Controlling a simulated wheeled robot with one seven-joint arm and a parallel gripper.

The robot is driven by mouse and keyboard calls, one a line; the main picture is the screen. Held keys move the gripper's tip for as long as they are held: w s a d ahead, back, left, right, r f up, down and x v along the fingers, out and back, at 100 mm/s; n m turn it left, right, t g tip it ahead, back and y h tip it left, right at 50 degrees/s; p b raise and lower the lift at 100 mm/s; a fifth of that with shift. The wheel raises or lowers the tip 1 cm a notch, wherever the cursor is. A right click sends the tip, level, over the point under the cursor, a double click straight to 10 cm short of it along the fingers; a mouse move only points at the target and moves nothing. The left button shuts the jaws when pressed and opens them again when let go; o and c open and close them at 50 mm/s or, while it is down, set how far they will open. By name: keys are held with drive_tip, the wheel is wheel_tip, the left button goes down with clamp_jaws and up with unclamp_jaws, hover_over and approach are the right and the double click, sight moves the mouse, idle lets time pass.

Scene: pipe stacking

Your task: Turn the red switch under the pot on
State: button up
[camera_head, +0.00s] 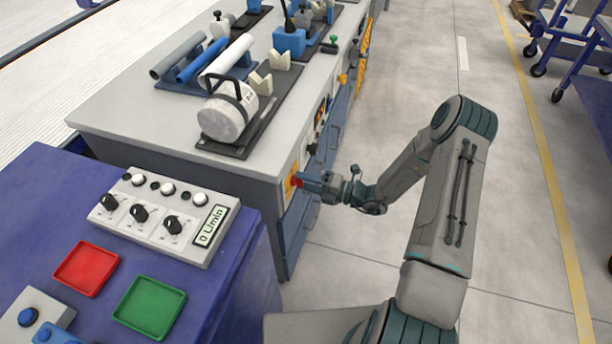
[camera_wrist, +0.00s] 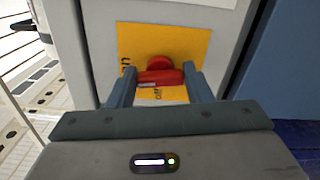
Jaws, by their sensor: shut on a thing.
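The red switch (camera_wrist: 160,75) sits on a yellow plate (camera_wrist: 190,42) on the front face of the grey workbench, below the pot. The letters "off" show under the switch and part of another label shows at its left. The switch handle lies about level across the plate. My gripper (camera_wrist: 160,88) has its two fingers at either end of the handle, shut on it. In the head view my gripper (camera_head: 309,182) reaches the bench front, and the switch (camera_head: 293,181) shows just past the fingers. The white pot (camera_head: 228,117) with a black handle lies on a dark stand above.
The grey workbench (camera_head: 130,112) carries pipes (camera_head: 203,60) and other fixtures. More controls line its front. A purple table (camera_head: 50,195) with a knob panel (camera_head: 165,215), a red tray (camera_head: 86,268) and a green tray (camera_head: 149,306) stands at lower left.

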drive_tip(key=shift+m+p, duration=0.5)
drive_tip(key=shift+m, duration=0.5)
drive_tip(key=shift+f, duration=0.1)
drive_tip(key=o, duration=1)
drive_tip(key=shift+d, duration=0.1)
drive_tip(key=v, duration=1.3)
drive_tip(key=shift+s+d+b, duration=0.2)
drive_tip(key=shift+d+b, duration=0.1)
drive_tip(key=shift+d, duration=0.05)
